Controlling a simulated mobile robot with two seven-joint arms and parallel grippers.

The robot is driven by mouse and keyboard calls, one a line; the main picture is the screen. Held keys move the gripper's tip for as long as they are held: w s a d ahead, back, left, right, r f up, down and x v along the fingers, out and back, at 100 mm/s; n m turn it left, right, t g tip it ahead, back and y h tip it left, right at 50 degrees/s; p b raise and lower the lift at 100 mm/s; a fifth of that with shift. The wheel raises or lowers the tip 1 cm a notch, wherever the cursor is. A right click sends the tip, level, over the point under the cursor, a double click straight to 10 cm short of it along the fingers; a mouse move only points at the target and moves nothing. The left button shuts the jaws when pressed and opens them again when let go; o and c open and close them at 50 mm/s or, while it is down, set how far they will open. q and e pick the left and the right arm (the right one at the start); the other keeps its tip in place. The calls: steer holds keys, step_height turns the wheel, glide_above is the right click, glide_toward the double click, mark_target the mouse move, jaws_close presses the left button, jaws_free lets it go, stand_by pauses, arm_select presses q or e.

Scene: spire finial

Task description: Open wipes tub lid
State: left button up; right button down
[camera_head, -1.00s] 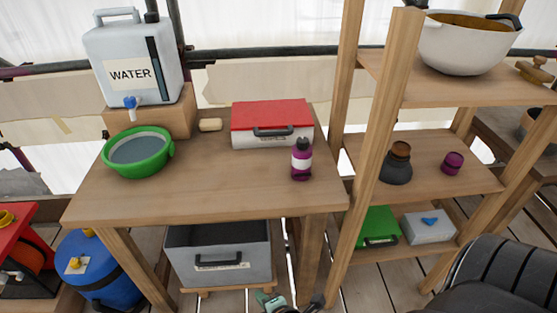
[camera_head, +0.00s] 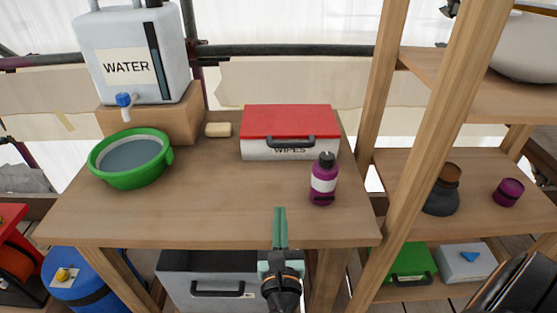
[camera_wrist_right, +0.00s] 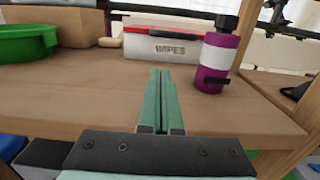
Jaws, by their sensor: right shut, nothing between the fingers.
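The wipes tub (camera_head: 290,132) is a white box with a red lid and a dark front handle, at the back of the wooden table. Its lid is down. In the right wrist view the white front of the tub (camera_wrist_right: 162,48), marked WIPES, faces me beyond the fingers. My right gripper (camera_head: 281,213) is shut and empty. It points forward at the table's front edge, in front of the tub and apart from it. Its green fingers (camera_wrist_right: 160,75) lie together in the right wrist view. My left gripper is not in view.
A purple bottle (camera_head: 323,180) stands in front of the tub's right end. A green basin (camera_head: 131,178), a soap-like bar (camera_head: 218,130) and a water container (camera_head: 128,50) are on the left. A shelf post (camera_head: 430,150) rises at right. The table's middle is clear.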

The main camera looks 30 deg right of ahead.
steer(key=b+x, duration=0.6)
steer(key=x, duration=1.1)
steer(key=shift+f, duration=0.2)
steer(key=shift+w+d+r, duration=0.15)
steer(key=shift+w+d, duration=0.15)
steer(key=shift+w, duration=0.1)
steer(key=shift+r, duration=0.1)
